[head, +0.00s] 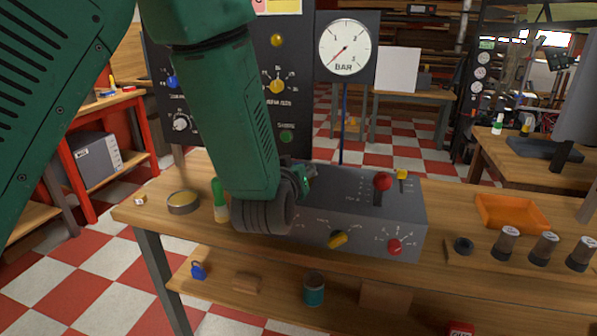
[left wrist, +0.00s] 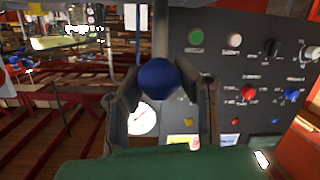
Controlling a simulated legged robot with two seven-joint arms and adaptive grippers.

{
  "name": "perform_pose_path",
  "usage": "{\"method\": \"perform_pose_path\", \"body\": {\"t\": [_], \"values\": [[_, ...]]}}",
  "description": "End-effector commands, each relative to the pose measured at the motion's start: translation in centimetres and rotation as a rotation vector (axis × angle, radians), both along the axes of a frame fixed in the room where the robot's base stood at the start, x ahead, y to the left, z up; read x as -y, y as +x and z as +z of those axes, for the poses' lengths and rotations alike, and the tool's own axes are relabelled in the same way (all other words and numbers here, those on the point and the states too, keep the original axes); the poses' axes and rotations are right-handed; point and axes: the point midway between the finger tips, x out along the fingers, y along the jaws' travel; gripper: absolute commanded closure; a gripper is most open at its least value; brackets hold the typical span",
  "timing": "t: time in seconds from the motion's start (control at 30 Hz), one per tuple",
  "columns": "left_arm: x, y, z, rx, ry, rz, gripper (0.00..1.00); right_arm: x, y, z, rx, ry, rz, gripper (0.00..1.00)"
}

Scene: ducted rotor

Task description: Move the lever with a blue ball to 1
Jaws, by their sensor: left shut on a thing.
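The lever with a blue ball (left wrist: 160,79) shows in the left wrist view, its grey shaft running up from the ball. My left gripper (left wrist: 165,92) has one finger on each side of the ball and is shut on it. In the head view my left gripper (head: 303,182) is at the left part of the grey control box (head: 345,187) on the bench. My wrist and forearm hide the blue ball and its scale there, so I cannot read the lever's position. My right gripper is not in view.
On the same box are a red-ball lever (head: 382,182), a yellow lever (head: 402,175), a yellow knob (head: 337,239) and a red knob (head: 394,246). A green-capped bottle (head: 219,200) stands left of my wrist. A dark panel with a pressure gauge (head: 345,47) rises behind.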

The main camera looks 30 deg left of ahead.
Motion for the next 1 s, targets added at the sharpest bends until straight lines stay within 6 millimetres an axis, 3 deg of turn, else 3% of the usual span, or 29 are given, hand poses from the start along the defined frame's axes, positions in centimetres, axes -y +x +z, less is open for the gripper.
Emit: {"method": "perform_pose_path", "body": {"t": [0.03,0.3,0.33,0.37,0.4,0.73,1.0], "values": [[0.4,-0.8,-1.3,-0.038,-0.004,-0.009,1.00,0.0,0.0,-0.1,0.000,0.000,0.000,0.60],[0.5,-0.8,-1.4,-0.040,-0.003,-0.009,1.00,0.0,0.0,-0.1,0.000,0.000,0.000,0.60],[0.5,-0.8,-1.4,-0.040,-0.003,-0.009,0.62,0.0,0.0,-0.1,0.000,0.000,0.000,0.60],[0.5,-0.8,-1.4,-0.040,-0.003,-0.009,0.52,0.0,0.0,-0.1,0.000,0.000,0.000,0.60],[0.5,-0.8,-1.3,-0.039,-0.002,-0.008,0.48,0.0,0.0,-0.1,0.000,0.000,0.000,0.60],[0.2,-0.7,-1.0,-0.030,-0.003,-0.004,0.48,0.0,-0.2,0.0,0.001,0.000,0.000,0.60],[1.5,-4.5,0.0,-0.030,0.000,-0.007,0.48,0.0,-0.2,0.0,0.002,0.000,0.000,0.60]]}}
